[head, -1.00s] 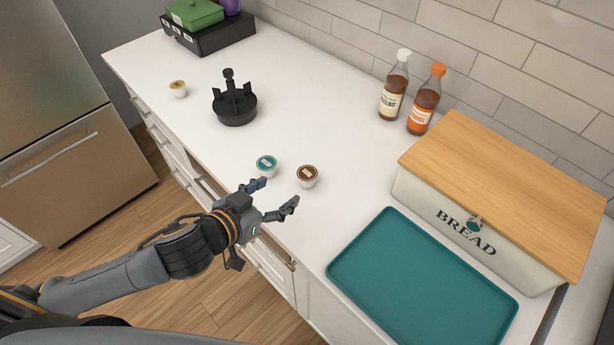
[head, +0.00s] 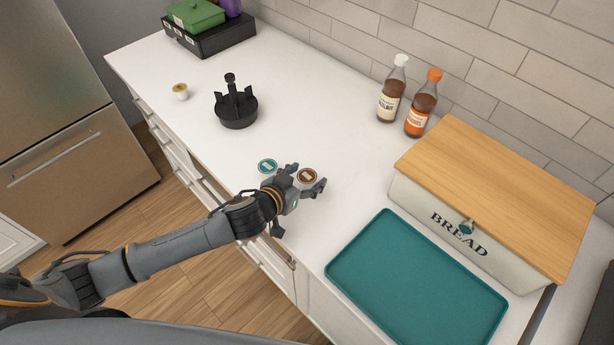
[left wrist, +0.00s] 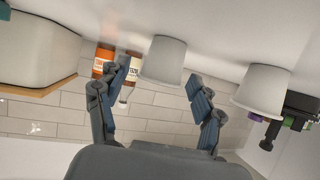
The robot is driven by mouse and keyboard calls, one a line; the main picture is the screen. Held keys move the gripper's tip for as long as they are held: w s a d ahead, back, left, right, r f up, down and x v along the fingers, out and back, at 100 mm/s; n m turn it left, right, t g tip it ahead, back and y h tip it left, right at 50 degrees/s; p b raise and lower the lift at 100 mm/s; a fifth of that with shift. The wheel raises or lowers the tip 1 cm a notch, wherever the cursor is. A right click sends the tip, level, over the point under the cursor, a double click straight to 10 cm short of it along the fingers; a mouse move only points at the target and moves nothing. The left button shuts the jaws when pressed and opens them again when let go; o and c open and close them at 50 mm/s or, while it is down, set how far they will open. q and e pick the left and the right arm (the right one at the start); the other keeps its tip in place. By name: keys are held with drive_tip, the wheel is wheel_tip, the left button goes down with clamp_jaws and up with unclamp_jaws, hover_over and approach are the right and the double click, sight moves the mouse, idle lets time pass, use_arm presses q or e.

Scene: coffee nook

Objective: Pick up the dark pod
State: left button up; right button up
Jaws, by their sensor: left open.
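The dark pod (head: 307,175), a white cup with a brown lid, stands upright on the white counter. My left gripper (head: 306,179) is open, with its fingers on either side of the dark pod in the head view. In the left wrist view, which is upside down, the dark pod (left wrist: 163,60) shows as a plain white cup ahead between the open fingers; I cannot tell whether they touch it. A teal-lidded pod (head: 267,166) stands just left of the gripper and also shows in the left wrist view (left wrist: 262,92). My right gripper is not in view.
A black pod carousel (head: 237,112) and a light-lidded pod (head: 181,92) stand farther left. A teal tray (head: 415,275) and a bread box (head: 450,225) are at right. Two syrup bottles (head: 392,90) (head: 422,105) stand by the wall. The counter behind the dark pod is clear.

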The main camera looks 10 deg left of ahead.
use_arm(q)
drive_tip(key=shift+w+d+f, duration=0.2)
drive_tip(key=shift+w, duration=0.15)
drive_tip(key=c, duration=0.8)
drive_tip(key=shift+r, duration=0.7)
drive_tip(key=s+a+r+b, duration=0.1)
drive_tip(key=a+r, duration=0.3)
drive_tip(key=s+a+r+b, duration=0.1)
drive_tip(key=s+a+r, duration=0.1)
drive_tip(key=a+r, duration=0.1)
drive_tip(key=s+a+r+b, duration=0.2)
drive_tip(key=a+r, duration=0.2)
drive_tip(key=a, duration=0.2)
drive_tip(key=shift+s+r, duration=0.1)
drive_tip(key=shift+r, duration=0.25)
